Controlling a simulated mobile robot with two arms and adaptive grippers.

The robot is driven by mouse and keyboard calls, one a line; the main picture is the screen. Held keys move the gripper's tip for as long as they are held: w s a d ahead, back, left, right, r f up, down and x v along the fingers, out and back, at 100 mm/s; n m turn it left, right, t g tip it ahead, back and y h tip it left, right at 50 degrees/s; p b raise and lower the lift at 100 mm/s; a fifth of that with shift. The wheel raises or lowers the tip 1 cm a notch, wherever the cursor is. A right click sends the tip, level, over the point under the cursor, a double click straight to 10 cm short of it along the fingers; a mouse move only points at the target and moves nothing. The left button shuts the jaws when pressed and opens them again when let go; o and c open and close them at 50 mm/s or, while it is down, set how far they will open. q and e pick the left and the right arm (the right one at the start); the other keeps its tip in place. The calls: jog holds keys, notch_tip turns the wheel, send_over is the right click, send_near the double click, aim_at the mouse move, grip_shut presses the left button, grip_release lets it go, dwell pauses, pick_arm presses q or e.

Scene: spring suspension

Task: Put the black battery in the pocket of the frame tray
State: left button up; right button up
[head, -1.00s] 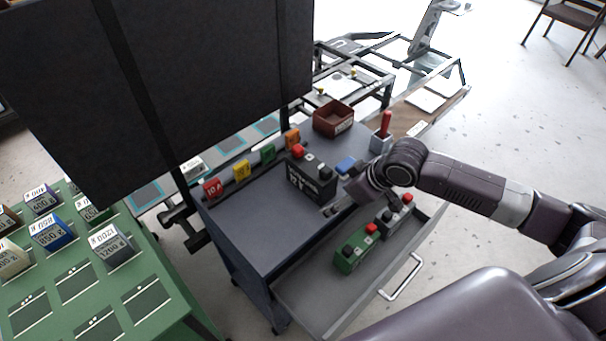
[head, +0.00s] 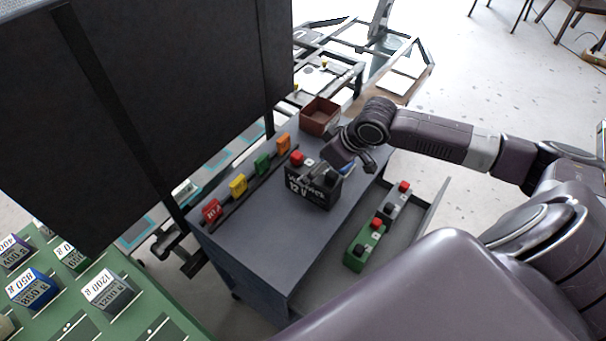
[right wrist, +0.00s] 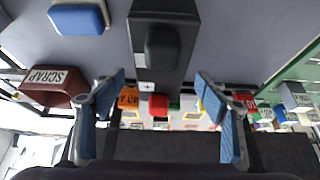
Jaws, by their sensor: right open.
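The black battery (head: 312,190), marked 12 V with a red and a black terminal, stands upright on the grey cart top (head: 245,235). My right gripper (head: 325,172) is at its upper right side in the head view and hides part of its top. In the right wrist view my right gripper (right wrist: 160,95) is open, and the battery (right wrist: 165,45) shows between and beyond its spread fingers, held by neither. A metal frame (head: 345,75) with a tray-like part stands behind the cart; its pocket cannot be made out. My left gripper is not in view.
A brown scrap bin (head: 320,114) stands behind the battery. Coloured fuses (head: 238,186) line the cart's left edge. An open drawer holds a green battery (head: 365,247) and a grey one (head: 396,205). A green table (head: 150,290) with weight blocks is at lower left. The front cart top is clear.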

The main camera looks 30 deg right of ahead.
jog(key=shift+w+a+f, duration=0.15)
jog(key=shift+w+f, duration=0.1)
jog(key=shift+f, duration=0.1)
jog(key=shift+w+f, duration=0.15)
jog(key=shift+f, duration=0.35)
jog(key=shift+w+f, duration=0.15)
jog(key=shift+f, duration=0.35)
jog(key=x, duration=0.4)
jog(key=shift+a+f+p, duration=0.15)
jog(key=shift+f+p, duration=0.15)
jog(key=shift+p, duration=0.05)
grip_shut()
jog(key=shift+w+r, duration=0.25)
jog(key=shift+r, duration=0.15)
jog(key=shift+f, duration=0.1)
